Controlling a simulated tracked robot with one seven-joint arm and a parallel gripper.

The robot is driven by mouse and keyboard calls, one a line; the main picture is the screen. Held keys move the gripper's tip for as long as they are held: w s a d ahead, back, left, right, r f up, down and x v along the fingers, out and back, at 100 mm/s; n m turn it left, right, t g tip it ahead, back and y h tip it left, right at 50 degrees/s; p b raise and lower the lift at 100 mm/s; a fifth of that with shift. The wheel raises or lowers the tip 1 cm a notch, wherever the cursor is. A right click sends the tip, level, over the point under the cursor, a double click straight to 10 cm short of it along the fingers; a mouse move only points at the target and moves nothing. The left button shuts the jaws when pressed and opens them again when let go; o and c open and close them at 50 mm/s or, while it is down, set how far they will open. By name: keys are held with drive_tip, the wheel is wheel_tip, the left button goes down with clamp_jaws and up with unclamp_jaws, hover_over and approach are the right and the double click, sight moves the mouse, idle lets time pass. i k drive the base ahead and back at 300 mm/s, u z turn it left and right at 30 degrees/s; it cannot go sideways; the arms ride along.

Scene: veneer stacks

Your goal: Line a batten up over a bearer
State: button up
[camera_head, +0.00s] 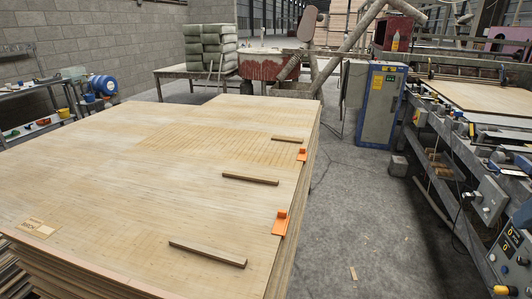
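Three brown wooden bars lie flat on top of the large veneer stack (120,180), spaced along its right side. The nearest bar (207,252) is at the front, the middle bar (250,179) is farther back, and the far bar (288,139) is the smallest in view. I cannot tell which is a batten and which a bearer. An orange clip or block (281,223) sits at the stack's right edge between the near and middle bars. A second orange one (301,155) sits at that edge by the far bar. My gripper is not in view.
A blue and grey cabinet (380,105) and a long machine (470,150) stand right. A bench (40,130) is at left.

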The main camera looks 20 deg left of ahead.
sight(232, 175)
drive_tip(key=z, duration=0.05)
drive_tip(key=i, duration=3.4)
drive_tip(key=u, duration=3)
